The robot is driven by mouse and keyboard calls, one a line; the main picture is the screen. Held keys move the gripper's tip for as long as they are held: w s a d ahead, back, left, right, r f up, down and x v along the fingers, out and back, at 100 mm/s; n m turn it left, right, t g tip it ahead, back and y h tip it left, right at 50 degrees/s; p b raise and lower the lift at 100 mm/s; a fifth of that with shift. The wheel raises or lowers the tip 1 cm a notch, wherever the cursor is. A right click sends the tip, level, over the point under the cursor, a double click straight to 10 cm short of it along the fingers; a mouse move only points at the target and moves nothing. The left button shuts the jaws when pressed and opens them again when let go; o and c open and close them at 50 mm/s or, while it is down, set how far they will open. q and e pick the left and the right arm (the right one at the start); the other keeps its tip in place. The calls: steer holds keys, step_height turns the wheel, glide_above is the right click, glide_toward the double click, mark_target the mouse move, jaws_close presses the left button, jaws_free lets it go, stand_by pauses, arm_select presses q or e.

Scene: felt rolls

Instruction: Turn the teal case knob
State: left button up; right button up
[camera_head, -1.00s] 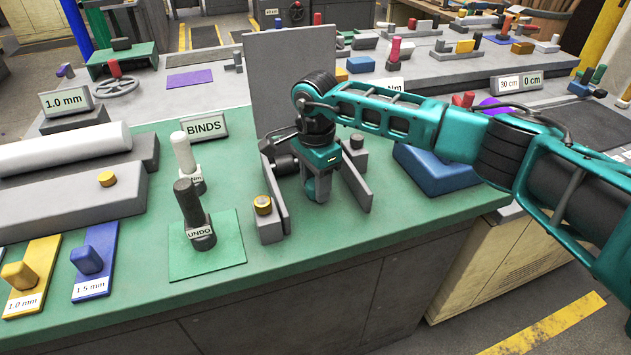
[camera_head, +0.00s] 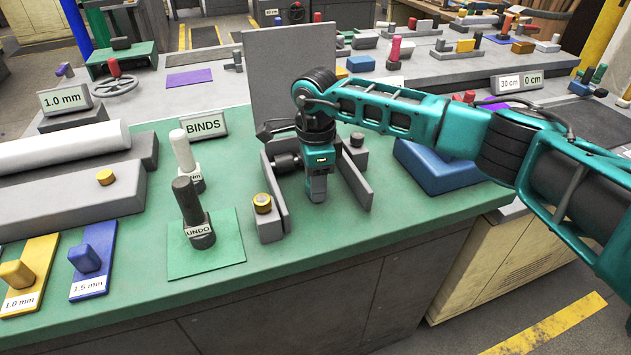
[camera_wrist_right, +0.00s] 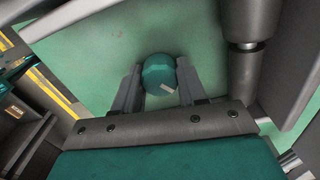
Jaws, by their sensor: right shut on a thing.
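The teal case knob (camera_wrist_right: 158,74) shows in the right wrist view as a round teal cap with a pale mark near its lower edge. It sits between the two grey fingers of my right gripper (camera_wrist_right: 158,88), which is shut on it. In the head view my right gripper (camera_head: 318,190) points down between two grey upright plates on the green bench. There I cannot tell the knob apart from the teal gripper. My left gripper is out of view.
The grey plates (camera_head: 355,180) stand close on both sides of my right gripper. A brass button block (camera_head: 263,204), the dark UNDO lever (camera_head: 190,205) and a white lever (camera_head: 184,152) stand to the left. A blue block (camera_head: 437,168) lies right, under my arm.

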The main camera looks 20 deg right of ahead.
steer(key=m, duration=0.4)
steer(key=shift+m, duration=1.7)
steer(key=o, duration=1.1)
steer(key=shift+c, duration=0.2)
steer(key=shift+r, duration=0.1)
step_height(320, 180, up, 13)
